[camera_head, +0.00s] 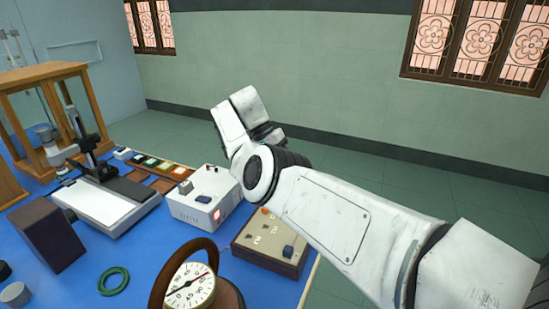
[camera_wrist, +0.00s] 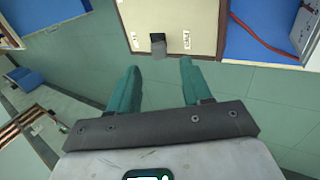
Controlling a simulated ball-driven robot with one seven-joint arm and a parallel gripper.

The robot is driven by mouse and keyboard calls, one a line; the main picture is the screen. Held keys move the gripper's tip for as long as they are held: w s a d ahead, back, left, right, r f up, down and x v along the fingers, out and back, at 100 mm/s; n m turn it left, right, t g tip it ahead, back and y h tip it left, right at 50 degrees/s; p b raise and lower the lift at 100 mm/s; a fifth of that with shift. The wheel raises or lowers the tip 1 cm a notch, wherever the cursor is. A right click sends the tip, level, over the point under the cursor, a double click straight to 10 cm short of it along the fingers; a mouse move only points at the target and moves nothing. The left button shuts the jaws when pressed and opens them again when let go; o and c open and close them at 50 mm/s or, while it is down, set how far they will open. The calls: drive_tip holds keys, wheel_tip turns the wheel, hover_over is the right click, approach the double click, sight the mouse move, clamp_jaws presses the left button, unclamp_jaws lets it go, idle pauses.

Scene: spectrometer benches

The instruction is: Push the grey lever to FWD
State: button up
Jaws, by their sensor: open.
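In the wrist view, the grey lever (camera_wrist: 159,49) sticks out of a black slot in a cream panel (camera_wrist: 180,15). A small label lies on each side of it, too blurred to read. My gripper (camera_wrist: 158,68) is open, with its two green fingers apart and nothing between them. The lever appears just beyond the fingertips, roughly centred between them; I cannot tell whether they touch. In the head view, my arm hides the gripper, and I cannot pick out the lever. A cream-topped box (camera_head: 243,243) with brown sides stands at the bench edge under my arm.
A white box (camera_head: 185,209), a round dial gauge (camera_head: 191,286) and a green ring (camera_head: 114,281) stand or lie on the blue bench top (camera_head: 90,262). A microscope-like instrument (camera_head: 97,205) is at left. Open floor lies beyond the bench's right edge.

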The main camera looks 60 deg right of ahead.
drive_tip(key=shift+b+v, duration=0.5)
drive_tip(key=shift+v, duration=2.05)
